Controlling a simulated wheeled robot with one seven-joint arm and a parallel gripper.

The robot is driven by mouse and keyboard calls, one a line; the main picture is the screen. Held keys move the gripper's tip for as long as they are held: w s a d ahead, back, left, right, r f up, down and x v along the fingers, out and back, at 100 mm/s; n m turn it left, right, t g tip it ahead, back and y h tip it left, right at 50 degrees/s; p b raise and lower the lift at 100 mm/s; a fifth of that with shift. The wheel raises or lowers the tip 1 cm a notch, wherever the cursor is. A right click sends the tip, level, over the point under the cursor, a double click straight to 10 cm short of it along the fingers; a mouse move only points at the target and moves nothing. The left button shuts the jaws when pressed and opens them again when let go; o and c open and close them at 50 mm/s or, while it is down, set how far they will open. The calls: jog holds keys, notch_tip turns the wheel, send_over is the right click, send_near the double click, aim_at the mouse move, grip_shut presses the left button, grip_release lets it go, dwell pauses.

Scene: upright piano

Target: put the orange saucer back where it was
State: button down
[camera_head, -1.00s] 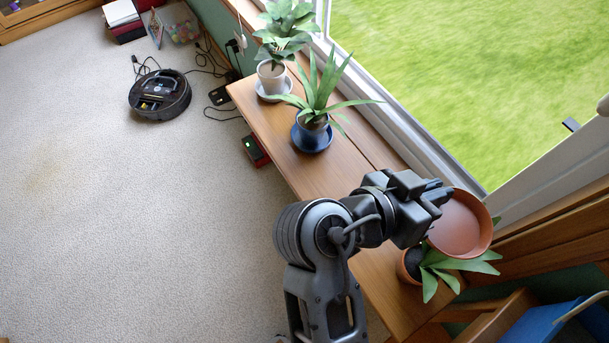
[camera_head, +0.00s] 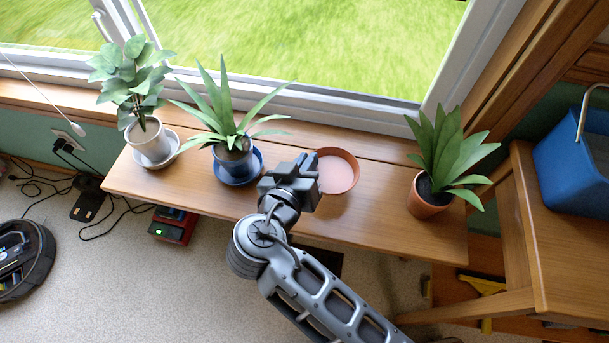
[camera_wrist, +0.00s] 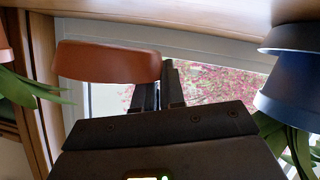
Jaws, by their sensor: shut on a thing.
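My gripper (camera_head: 311,170) is shut on the rim of the orange saucer (camera_head: 338,173), at the saucer's left side in the head view. The saucer is over the wooden bench, between the blue-potted plant and the terracotta pot (camera_head: 428,200). The terracotta pot holds a leafy plant and stands at the bench's right end. In the wrist view, which looks upside down, the orange saucer (camera_wrist: 105,63) shows edge-on at the fingers, apart from the bench surface. What lies under the saucer is hidden in the head view.
A plant in a blue pot on a blue saucer (camera_head: 257,168) stands just left of my gripper. A white pot on a pale saucer (camera_head: 172,158) is farther left. The window is behind the bench (camera_head: 385,225). The bench is bare between saucer and terracotta pot.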

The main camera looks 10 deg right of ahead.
jog(key=shift+f+b, duration=0.35)
jog(key=shift+f, duration=1.7)
jog(key=shift+d+f, duration=0.1)
jog(key=shift+f, duration=0.1)
jog(key=c, duration=1.2)
grip_release()
jog(key=shift+r, duration=0.1)
jog(key=shift+s+r, duration=0.15)
jog(key=shift+r, duration=0.05)
jog(key=p+v, duration=0.1)
jog(key=v, duration=1)
jog(key=shift+s+a+r, duration=0.15)
jog(key=shift+s+a, duration=0.1)
